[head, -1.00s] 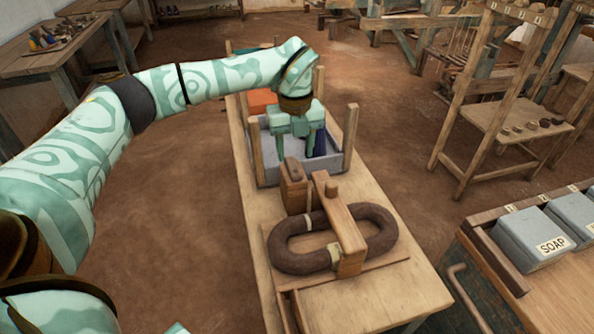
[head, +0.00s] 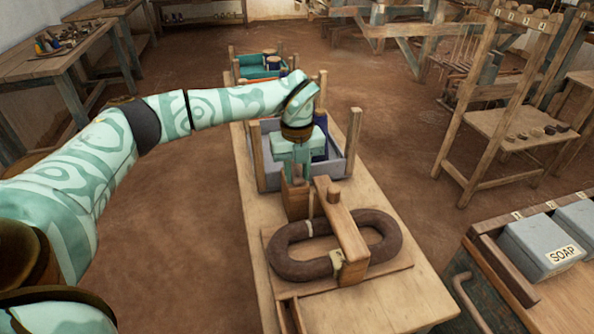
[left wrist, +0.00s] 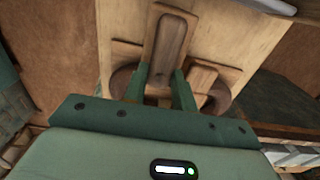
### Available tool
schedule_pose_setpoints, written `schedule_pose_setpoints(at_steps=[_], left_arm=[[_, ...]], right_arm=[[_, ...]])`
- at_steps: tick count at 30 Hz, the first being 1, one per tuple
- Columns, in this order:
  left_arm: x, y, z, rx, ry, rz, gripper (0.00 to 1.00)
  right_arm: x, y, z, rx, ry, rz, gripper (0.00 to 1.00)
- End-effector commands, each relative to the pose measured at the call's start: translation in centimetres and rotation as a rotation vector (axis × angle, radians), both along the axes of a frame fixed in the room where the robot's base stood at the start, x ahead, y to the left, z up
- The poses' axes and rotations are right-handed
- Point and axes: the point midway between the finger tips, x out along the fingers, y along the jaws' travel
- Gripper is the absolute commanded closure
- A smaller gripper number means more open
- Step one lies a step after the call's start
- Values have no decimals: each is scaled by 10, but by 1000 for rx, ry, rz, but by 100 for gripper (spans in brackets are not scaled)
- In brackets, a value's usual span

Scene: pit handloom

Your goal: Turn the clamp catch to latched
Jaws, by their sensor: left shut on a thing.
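The wooden clamp (head: 345,235) stands on a board on the long table, with its beam across a dark brown coiled loop (head: 290,268). A short wooden block (head: 294,205) stands at its far left end. The clamp catch (left wrist: 172,38) shows in the left wrist view as a dark rounded bar along the top of a lighter wooden block. My left gripper (head: 299,180) points down over the short block, shut on the catch, which its fingers mostly hide in the head view. In the left wrist view its fingers (left wrist: 162,82) lie either side of the catch's near end. My right gripper is not in view.
A grey tray (head: 262,180) with corner posts stands just behind the clamp, close to my left gripper. A teal tray (head: 258,72) is farther back. A bench with soap boxes (head: 540,245) is at right. Bare floor lies left of the table.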

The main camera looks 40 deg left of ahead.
Motion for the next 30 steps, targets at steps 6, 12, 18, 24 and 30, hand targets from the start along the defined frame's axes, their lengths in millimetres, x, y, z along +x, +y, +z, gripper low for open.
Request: schedule_pose_setpoints(at_steps=[6,12,18,24,30], left_arm=[[0,0,3,0,0,-36,96],[-1,0,6,1,-1,-144,96],[0,0,7,1,-2,-314,96],[0,0,6,1,0,-504,96],[0,0,5,1,0,-694,96]], right_arm=[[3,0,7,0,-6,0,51],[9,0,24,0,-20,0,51],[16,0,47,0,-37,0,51],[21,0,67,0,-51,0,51],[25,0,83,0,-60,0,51]])
